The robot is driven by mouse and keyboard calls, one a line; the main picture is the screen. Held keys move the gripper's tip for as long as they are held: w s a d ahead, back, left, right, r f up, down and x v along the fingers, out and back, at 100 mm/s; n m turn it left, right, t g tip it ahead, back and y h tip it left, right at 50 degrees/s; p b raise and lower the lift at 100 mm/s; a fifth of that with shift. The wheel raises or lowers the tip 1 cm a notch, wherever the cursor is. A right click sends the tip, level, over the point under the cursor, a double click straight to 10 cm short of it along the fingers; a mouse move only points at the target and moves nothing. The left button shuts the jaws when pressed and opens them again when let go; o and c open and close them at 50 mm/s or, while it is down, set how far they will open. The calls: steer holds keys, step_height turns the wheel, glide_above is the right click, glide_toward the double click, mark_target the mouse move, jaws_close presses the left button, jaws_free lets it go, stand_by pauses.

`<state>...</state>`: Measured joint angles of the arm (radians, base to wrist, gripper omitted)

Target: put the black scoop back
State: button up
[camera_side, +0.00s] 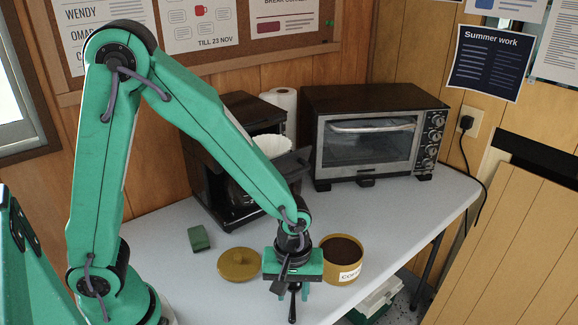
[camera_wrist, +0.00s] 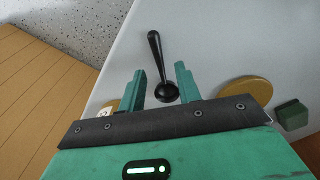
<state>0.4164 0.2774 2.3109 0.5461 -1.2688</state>
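The black scoop (camera_wrist: 155,52) lies on the grey table in the wrist view, its round bowl between my fingers and its handle pointing away. In the side view only part of the scoop (camera_side: 292,306) shows below my gripper. My gripper (camera_wrist: 161,70) is open, with a gap on both sides of the scoop. In the side view my gripper (camera_side: 288,290) points down near the table's front edge. The yellow coffee tin (camera_side: 350,273) stands open just right of it, dark coffee inside. Its yellow lid (camera_side: 239,264) lies flat to the left.
A green block (camera_side: 199,239) lies left of the lid. A coffee maker (camera_side: 205,165) and a toaster oven (camera_side: 371,142) stand at the back, with a paper roll (camera_side: 284,106) between them. The table (camera_side: 415,215) is clear in front of the oven. The floor shows past the front edge.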

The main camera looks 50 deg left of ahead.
mark_target(292, 303)
step_height(292, 303, up, 9)
steer(key=shift+r, duration=0.15)
stand_by(0.4)
stand_by(0.5)
steer(key=s+a+r+m+t, duration=0.5)
steer(key=s+a+r+m, duration=0.2)
steer(key=a+r, duration=0.5)
steer(key=a+m, duration=0.1)
steer(key=m, duration=0.1)
steer(key=shift+s+m+t, duration=0.2)
steer(key=shift+m+t, duration=0.1)
steer(key=shift+m, duration=0.1)
